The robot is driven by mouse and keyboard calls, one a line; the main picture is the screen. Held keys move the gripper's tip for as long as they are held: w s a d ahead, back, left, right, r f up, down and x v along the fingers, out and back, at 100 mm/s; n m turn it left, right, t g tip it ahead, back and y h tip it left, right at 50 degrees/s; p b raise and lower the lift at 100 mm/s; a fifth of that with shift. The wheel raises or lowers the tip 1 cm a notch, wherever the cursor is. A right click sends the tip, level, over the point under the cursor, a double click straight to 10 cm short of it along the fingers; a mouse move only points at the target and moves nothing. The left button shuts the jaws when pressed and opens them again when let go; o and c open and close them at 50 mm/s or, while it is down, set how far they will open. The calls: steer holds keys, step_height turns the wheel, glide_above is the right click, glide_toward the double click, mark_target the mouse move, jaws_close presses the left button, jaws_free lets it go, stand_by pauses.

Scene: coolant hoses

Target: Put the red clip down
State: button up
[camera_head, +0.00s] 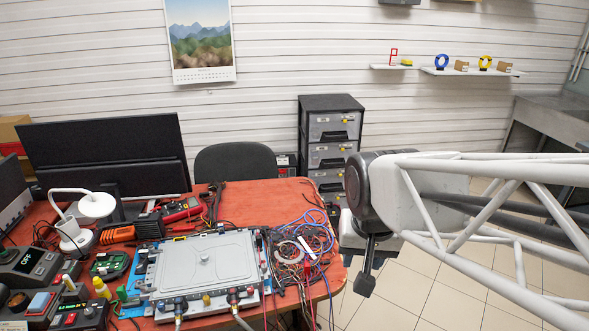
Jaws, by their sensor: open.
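My gripper (364,280) hangs just off the right edge of the red workbench (232,195), pointing down over the tiled floor. It is open, with no red clip visible in it, though its jaws are small and seen partly edge-on. I cannot surely pick out the red clip. A grey metal unit (205,265) with hose and cable fittings along its front lies on the bench. A small white-and-red piece (306,248) lies among tangled cables right of the unit, left of my gripper; I cannot tell what it is.
A dark drawer cabinet (331,103) stands behind the bench, beside a black chair (236,163). A monitor (105,150), a lamp (97,205) and several tools crowd the bench's left side. Wall shelves (470,72) hold small coloured parts. Floor right of the bench is clear.

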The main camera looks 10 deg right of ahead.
steer(key=s+n, duration=0.1)
steer(key=s, duration=0.2)
steer(key=s+r+n, duration=0.1)
steer(key=s, duration=0.1)
steer(key=shift+d+n, duration=0.15)
steer(key=shift+n, duration=0.15)
steer(key=shift+o, duration=0.5)
stand_by(1.7)
